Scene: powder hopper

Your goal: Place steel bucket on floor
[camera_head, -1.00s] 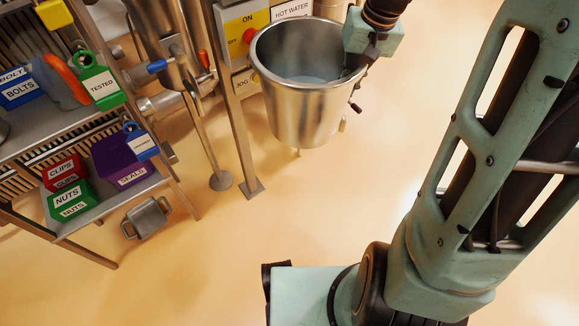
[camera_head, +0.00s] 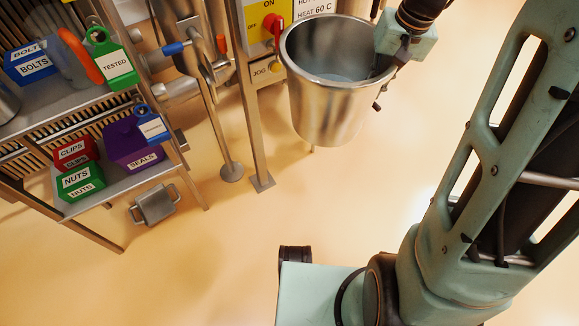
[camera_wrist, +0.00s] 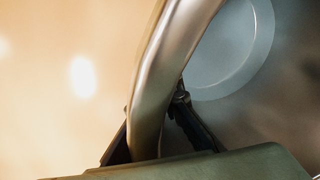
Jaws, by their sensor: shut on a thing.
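The steel bucket (camera_head: 328,110) hangs upright above the floor (camera_head: 215,255) at upper centre of the head view, with a greyish-white surface visible inside it. My gripper (camera_head: 384,68) is shut on its right rim. In the wrist view the bucket's rim (camera_wrist: 168,70) runs between the two fingers of my gripper (camera_wrist: 160,125), with the bucket's pale round inside bottom at upper right. The fingertips are partly hidden by the rim and bucket wall in the head view.
A rack (camera_head: 112,188) with labelled bins stands at the left. A small metal container (camera_head: 155,204) sits on the floor below it. Steel legs with round and square feet (camera_head: 262,183) stand left of the bucket, beside a control panel (camera_head: 262,22). Open floor lies in the lower middle.

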